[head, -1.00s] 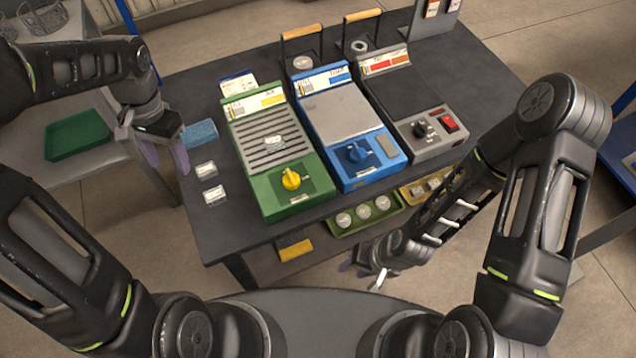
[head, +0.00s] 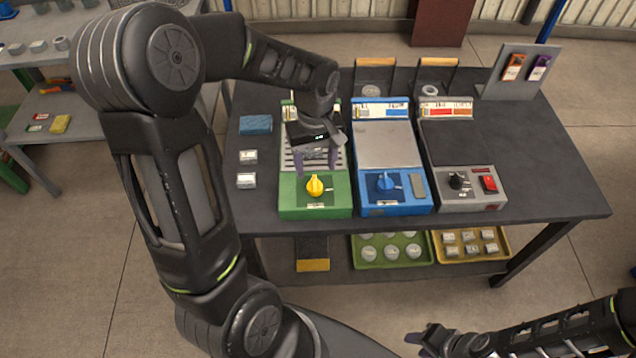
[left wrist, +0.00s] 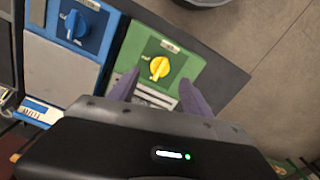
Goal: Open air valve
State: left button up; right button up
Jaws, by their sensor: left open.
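A green unit (head: 289,202) with a yellow knob (head: 315,186) on its front panel stands on the dark table. A blue unit (head: 391,207) with a blue knob (head: 387,182) stands to its right. The labels are too small to read, so I cannot tell which knob is the air valve. My left gripper (head: 318,168) is open above the green unit, just behind the yellow knob. In the left wrist view the yellow knob (left wrist: 160,67) shows just beyond the open fingertips (left wrist: 159,86), with nothing between them. My right gripper (head: 428,338) is low at the front, away from the table.
A grey unit (head: 455,202) with a black knob (head: 457,181) and red switch (head: 489,184) stands at the right. A blue sponge-like block (head: 255,124) and two small pale blocks (head: 247,181) lie left. Green (head: 362,259) and yellow (head: 474,256) trays sit on the lower shelf.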

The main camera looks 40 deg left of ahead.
aim_at(315, 184)
pick_arm(q)
jog(key=shift+f, duration=3.95)
grip_shut()
